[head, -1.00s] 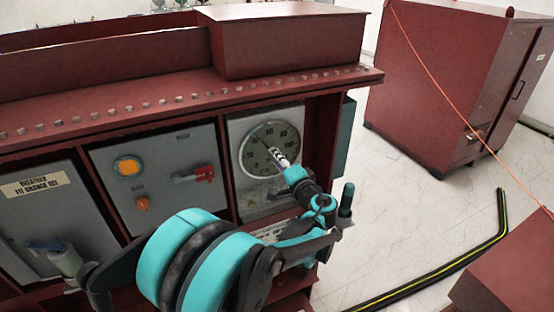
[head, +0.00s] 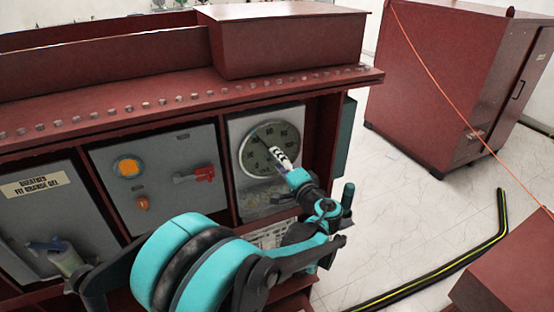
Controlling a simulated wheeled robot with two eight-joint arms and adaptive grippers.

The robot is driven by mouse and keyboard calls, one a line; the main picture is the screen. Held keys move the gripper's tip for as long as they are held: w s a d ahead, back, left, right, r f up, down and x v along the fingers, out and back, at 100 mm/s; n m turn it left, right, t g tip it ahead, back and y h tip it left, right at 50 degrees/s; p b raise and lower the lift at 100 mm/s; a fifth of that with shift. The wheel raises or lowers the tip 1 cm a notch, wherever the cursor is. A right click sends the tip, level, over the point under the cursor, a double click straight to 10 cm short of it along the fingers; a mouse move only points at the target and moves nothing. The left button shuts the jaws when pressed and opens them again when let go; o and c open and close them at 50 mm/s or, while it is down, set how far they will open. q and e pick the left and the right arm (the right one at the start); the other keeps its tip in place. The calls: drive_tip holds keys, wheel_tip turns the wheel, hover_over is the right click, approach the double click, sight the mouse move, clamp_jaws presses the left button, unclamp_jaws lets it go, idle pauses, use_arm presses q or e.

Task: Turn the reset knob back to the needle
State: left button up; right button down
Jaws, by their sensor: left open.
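The round gauge (head: 252,155) has a dark face with pale numbers and sits in the right-hand grey panel of the red transformer cabinet. A thin pale needle (head: 263,140) points to the upper left on its face. My left gripper (head: 279,154) is open, its black-and-white striped fingers at the lower right of the dial face, close in front of it. I cannot tell whether the fingers touch the dial. The reset knob is not discernible; the fingers cover the dial's middle and lower right. My right gripper is not in view.
Left of the gauge, a grey panel (head: 170,150) carries an orange lamp (head: 128,167), a small orange knob (head: 142,203) and a red-handled switch (head: 204,174). A red cabinet (head: 425,80) stands at the back right. A black-yellow cable strip (head: 440,270) crosses the pale floor.

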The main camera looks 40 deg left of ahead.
use_arm(q)
drive_tip(key=v, duration=1)
drive_tip(key=shift+s+d, duration=0.15)
drive_tip(key=shift+d, duration=0.05)
drive_tip(key=shift+f, duration=0.15)
drive_tip(key=s+d+f+g+h+b, duration=0.15)
drive_tip(key=s+f+h+b, duration=0.25)
drive_tip(key=f, duration=0.6)
drive_tip(key=s+d+f+h+b, duration=0.3)
drive_tip(key=s+f+h+b, duration=0.15)
drive_tip(key=f, duration=0.45)
drive_tip(key=s+d+f+n+h+b, duration=0.2)
drive_tip(key=s+d+f+h+b, duration=0.2)
drive_tip(key=d+f+h, duration=0.3)
drive_tip(key=d+f+t+b, duration=0.1)
drive_tip(key=d, duration=0.3)
drive_tip(key=shift+s+d, duration=0.2)
drive_tip(key=shift+s, duration=0.1)
drive_tip(key=shift+f, duration=0.1)
